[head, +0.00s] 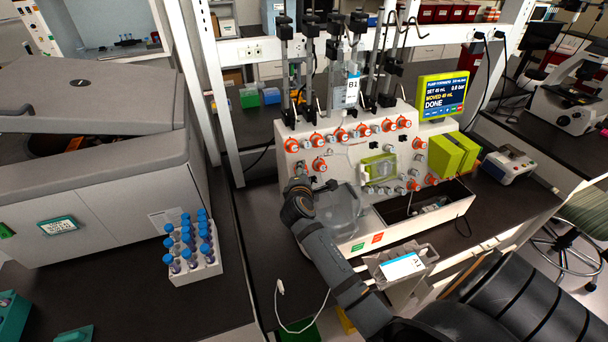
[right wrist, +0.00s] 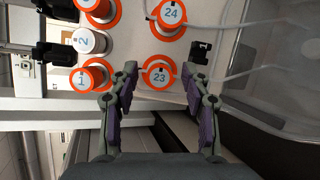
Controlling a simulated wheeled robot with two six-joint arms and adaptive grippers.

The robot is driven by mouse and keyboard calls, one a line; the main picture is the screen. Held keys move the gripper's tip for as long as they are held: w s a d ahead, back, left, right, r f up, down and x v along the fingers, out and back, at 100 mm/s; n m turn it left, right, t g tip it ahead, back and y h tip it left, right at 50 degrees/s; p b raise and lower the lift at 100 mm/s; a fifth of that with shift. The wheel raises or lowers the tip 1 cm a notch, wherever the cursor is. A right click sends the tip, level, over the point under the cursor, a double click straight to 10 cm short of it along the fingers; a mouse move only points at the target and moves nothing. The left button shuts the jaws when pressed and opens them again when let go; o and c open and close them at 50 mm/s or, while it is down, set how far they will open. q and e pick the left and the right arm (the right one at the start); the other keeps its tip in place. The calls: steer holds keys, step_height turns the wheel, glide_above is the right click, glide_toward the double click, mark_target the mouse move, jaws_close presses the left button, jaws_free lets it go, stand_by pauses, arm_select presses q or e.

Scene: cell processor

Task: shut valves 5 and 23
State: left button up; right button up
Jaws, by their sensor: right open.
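The cell processor (head: 352,150) is a white panel with several orange-ringed valves. In the right wrist view, valve 23 (right wrist: 159,75) is an orange ring with a numbered cap, framed between the fingertips of my open right gripper (right wrist: 158,88). I see no grasp on it, and cannot tell if the tips touch it. In the head view my right gripper (head: 299,187) is at the panel's lower left. Valve numbers are too small to read there, so I cannot pick out valve 5. My left gripper is not in view.
Valve 24 (right wrist: 171,14) is above valve 23; valve 1 (right wrist: 88,79) and white valve 2 (right wrist: 88,41) are to its left. A clear vessel (head: 340,208) and thin tubing are close to the right. The yellow-green screen (head: 443,97) reads DONE. A tube rack (head: 196,265) stands left.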

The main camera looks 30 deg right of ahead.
steer(key=v, duration=0.7)
steer(key=shift+s+a, duration=0.15)
steer(key=shift+s, duration=0.05)
